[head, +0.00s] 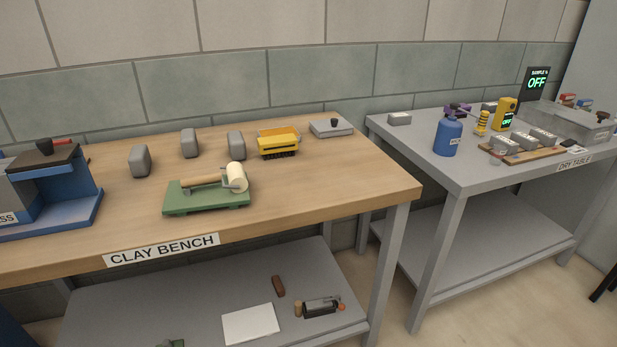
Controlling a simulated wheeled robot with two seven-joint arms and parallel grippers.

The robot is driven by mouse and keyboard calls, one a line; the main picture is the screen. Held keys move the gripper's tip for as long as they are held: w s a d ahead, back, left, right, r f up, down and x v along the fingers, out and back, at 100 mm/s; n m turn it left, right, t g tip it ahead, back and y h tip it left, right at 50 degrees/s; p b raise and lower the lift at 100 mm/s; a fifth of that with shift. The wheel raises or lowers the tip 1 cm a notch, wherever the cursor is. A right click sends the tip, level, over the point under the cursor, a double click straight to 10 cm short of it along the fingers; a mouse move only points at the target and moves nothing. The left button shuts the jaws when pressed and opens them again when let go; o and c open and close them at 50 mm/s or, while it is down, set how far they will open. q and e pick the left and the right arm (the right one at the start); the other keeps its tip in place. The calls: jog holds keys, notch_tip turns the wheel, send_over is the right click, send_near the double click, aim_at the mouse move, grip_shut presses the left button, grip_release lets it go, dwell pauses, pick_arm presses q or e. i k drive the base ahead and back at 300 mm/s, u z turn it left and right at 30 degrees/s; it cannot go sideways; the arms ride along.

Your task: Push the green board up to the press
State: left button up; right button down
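The green board (208,206) lies on the wooden clay bench, near its front edge. A roller with a wooden handle and a cream roll (237,178) rests on it. The blue press (58,208) stands at the left end of the bench, partly cut off by the picture edge. It has a dark top with a red-tipped handle. A clear gap of bench top lies between the board's left edge and the press. Neither of my grippers shows in the head view.
Several grey clay blocks (189,143) stand behind the board. A yellow-and-black item (278,142) and a flat grey box (332,128) are farther right. The grey dry table (480,175) at right holds a blue bottle (448,137) and bricks. A lower shelf (190,310) holds loose items.

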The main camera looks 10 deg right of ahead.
aim_at(213, 195)
jog(key=z, duration=0.95)
jog(key=i, duration=0.85)
jog(key=u, duration=1.7)
